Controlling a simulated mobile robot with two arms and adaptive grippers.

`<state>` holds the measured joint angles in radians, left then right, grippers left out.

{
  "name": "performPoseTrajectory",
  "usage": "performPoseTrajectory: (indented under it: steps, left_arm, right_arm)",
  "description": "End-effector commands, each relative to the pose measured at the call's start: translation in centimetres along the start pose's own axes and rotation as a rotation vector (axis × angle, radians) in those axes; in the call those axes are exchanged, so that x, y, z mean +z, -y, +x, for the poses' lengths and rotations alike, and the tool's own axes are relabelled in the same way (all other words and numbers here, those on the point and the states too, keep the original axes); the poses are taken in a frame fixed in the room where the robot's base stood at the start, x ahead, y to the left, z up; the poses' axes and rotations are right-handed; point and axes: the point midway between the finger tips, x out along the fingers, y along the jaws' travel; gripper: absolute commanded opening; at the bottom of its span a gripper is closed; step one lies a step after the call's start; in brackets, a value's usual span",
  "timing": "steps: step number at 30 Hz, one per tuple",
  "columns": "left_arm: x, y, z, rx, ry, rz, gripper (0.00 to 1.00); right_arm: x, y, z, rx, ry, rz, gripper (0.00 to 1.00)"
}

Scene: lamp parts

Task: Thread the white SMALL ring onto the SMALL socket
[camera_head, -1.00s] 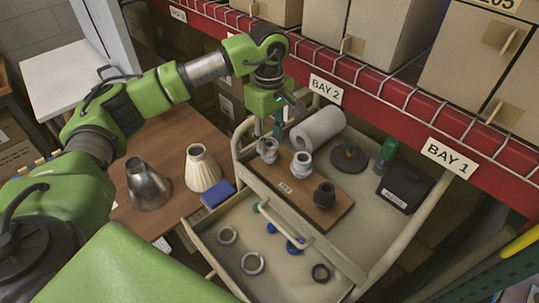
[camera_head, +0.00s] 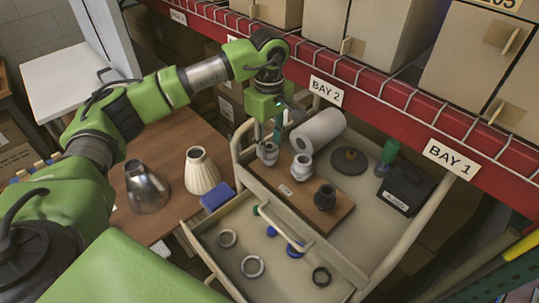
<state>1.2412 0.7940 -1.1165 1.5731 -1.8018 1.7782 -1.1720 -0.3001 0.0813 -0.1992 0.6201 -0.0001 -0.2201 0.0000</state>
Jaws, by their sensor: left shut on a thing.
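Three sockets stand upright in a row on a wooden board: a grey one (camera_head: 268,153) at the far left end, a white one (camera_head: 302,167) in the middle and a black one (camera_head: 325,196) at the near right end. My left gripper (camera_head: 269,141) points down right over the grey socket. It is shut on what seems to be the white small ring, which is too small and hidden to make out. I cannot tell whether the ring is around the socket or just above it. My right gripper is out of view.
A white roll (camera_head: 318,130), a dark disc (camera_head: 349,160) and a black box (camera_head: 406,188) stand behind the board. Lampshades (camera_head: 202,171) stand left.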

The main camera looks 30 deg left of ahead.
Motion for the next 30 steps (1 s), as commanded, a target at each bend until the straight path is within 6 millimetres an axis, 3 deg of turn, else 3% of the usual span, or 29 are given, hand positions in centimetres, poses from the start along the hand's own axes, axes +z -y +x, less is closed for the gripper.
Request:
performPoseTrajectory:
  steps: [30]
  left_arm:
    - [-0.01, 0.00, 0.67, 0.000, 0.000, 0.000, 0.23]
  right_arm:
    - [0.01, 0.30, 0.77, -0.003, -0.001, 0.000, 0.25]
